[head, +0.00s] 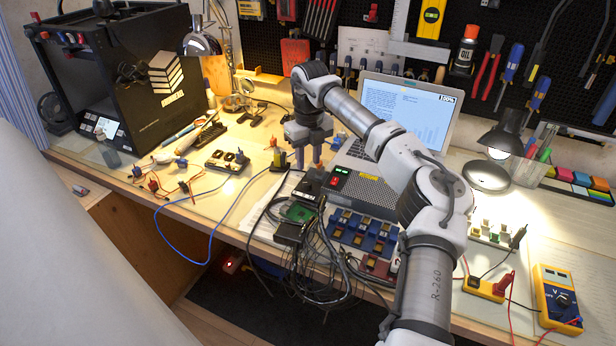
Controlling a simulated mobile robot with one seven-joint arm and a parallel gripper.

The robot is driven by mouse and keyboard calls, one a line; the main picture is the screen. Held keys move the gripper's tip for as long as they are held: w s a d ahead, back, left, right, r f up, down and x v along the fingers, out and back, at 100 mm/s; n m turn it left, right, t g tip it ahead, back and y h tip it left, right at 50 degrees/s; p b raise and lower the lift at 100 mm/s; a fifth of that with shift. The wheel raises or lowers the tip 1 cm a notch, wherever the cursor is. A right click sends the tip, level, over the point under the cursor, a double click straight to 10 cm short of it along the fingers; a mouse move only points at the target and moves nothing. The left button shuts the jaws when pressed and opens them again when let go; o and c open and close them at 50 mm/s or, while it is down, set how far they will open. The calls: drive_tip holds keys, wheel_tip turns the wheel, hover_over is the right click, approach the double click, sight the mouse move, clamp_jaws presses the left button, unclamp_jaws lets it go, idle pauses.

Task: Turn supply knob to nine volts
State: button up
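My gripper (309,158) hangs pointing down over the middle of the bench, left of the laptop. Its two fingers look apart, with nothing visible between them. A grey box (372,196) with a red switch, green lights and a yellow label sits just right of and nearer than the gripper; it may be the supply. No knob or volt scale can be made out on it, and my arm covers its right part. A small black unit (228,160) with two round parts lies left of the gripper; I cannot tell what it is.
A laptop (405,108) stands open behind my arm. Tangled black cables (318,255) hang over the bench's front edge. A black 3D printer (125,80) is at left. A yellow multimeter (557,297) and a lit lamp (500,140) are at right. Tools hang on the pegboard.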

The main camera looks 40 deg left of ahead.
sight(307, 182)
wheel_tip(307, 182, down, 7)
drive_tip(key=shift+f+p, duration=0.2)
drive_tip(key=shift+p, duration=0.3)
clamp_jaws()
drive_tip(key=shift+n, duration=0.4)
drive_tip(key=n, duration=0.5)
drive_tip(key=shift+a+n, duration=0.1)
drive_tip(key=shift+n, duration=0.3)
drive_tip(key=n, duration=0.5)
drive_tip(key=shift+n, duration=0.3)
